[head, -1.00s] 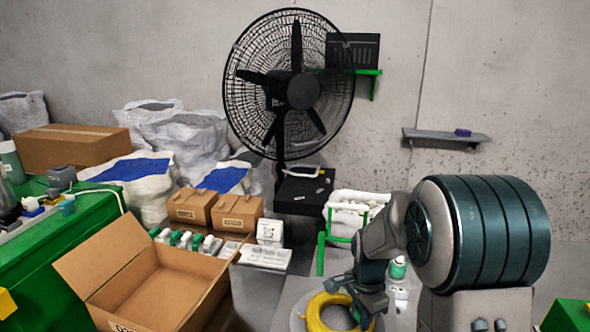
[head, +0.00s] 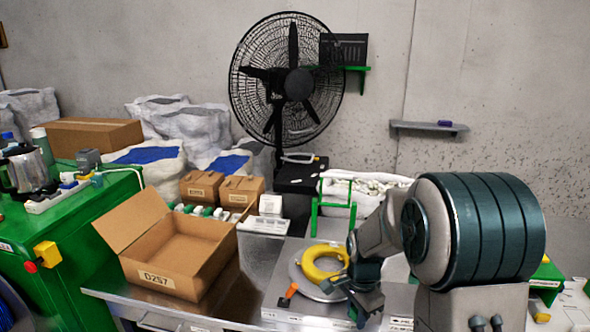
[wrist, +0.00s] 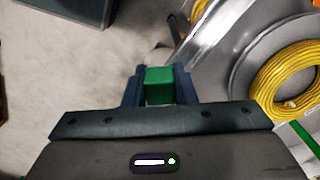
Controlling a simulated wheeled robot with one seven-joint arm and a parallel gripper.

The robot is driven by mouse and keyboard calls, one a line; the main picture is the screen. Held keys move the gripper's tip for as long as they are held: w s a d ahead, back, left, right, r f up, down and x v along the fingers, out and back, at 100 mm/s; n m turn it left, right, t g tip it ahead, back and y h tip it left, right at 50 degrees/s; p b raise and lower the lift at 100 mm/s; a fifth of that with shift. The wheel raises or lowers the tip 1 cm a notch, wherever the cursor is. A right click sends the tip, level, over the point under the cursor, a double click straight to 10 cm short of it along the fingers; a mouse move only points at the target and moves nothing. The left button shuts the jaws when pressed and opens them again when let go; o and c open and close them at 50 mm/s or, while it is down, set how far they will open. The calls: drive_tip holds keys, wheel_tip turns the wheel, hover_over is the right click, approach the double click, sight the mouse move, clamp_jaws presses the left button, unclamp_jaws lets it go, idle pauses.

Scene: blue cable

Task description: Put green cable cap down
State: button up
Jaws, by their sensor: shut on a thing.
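In the wrist view my gripper (wrist: 159,76) is shut on a small green block-shaped cap (wrist: 159,90), held between its two dark fingers. Pale floor shows behind it, and a grey round metal edge lies to its right. In the head view my gripper (head: 337,284) is at the front of the metal table, low beside the yellow cable coil. The cap cannot be made out there. The yellow cable coil (head: 318,263) lies on a round grey plate; it also shows at the right of the wrist view (wrist: 285,90).
An open cardboard box (head: 172,272) stands on the metal table (head: 232,306), left of the plate. A small orange part (head: 291,290) is at the plate's left edge. A green frame (head: 333,205) stands behind it. A green workbench (head: 70,230) is at the left.

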drive_tip(key=shift+w+f+n, duration=0.55)
drive_tip(key=shift+f+n, duration=0.05)
drive_tip(key=shift+f, duration=0.15)
drive_tip(key=shift+f+n, duration=0.55)
drive_tip(key=shift+n, duration=0.15)
wheel_tip(320, 180, down, 8)
drive_tip(key=n, duration=1)
drive_tip(key=shift+w, duration=0.4)
drive_tip(key=shift+d+f, duration=0.1)
drive_tip(key=shift+d, duration=0.05)
